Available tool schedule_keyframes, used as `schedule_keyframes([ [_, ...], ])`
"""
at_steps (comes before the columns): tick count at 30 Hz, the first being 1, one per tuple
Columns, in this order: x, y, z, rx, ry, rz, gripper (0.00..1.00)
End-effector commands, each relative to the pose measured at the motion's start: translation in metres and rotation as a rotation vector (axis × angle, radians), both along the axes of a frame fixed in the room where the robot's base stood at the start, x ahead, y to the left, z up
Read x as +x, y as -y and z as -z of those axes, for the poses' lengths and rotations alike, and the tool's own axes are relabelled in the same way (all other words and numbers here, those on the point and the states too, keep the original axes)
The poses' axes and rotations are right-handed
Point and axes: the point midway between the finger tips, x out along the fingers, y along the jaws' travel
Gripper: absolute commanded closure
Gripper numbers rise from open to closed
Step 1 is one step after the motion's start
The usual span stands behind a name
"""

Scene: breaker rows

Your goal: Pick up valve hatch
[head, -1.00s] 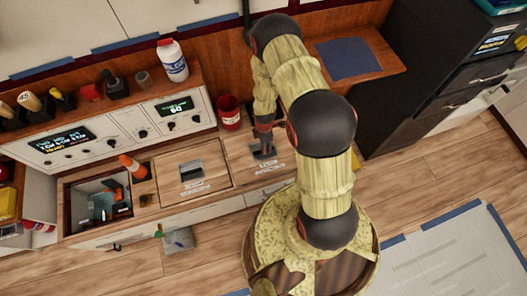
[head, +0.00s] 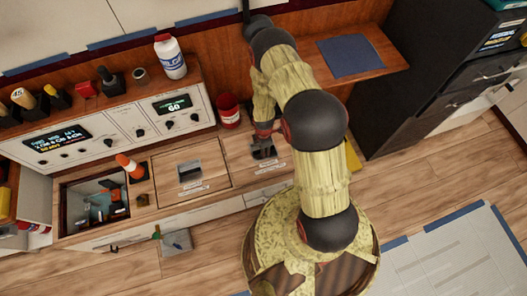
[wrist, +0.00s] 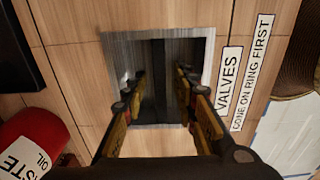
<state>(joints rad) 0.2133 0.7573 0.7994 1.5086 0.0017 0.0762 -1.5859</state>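The valve hatch is a wooden lid in the counter with a recessed metal handle plate (wrist: 120,50) and a dark upright bar (wrist: 158,85) across it. Its label (wrist: 229,82) reads "VALVES" and "CONE ON RING FIRST". In the head view the handle (head: 264,152) shows just under my gripper (head: 263,136). In the wrist view my gripper (wrist: 160,80) is open, with one finger on each side of the bar and visible gaps to it. I cannot tell how deep the fingertips sit. My arm hides part of the lid in the head view.
Left of it is another closed lid with a handle (head: 190,173), then an open bin (head: 97,200). An orange cone (head: 130,166) stands between them. A red can (head: 229,110) stands behind the hatch; it also shows in the wrist view (wrist: 35,140). A control panel (head: 110,130) runs along the back.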

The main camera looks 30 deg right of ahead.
Motion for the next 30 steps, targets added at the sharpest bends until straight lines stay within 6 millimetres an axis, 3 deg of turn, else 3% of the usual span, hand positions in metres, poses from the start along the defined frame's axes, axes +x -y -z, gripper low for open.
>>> schedule_keyframes([
  [14,-0.0001,0.0000,-0.0001,0.000,0.000,0.000,1.00],
  [30,-0.0001,0.0000,-0.0001,0.000,0.000,0.000,1.00],
])
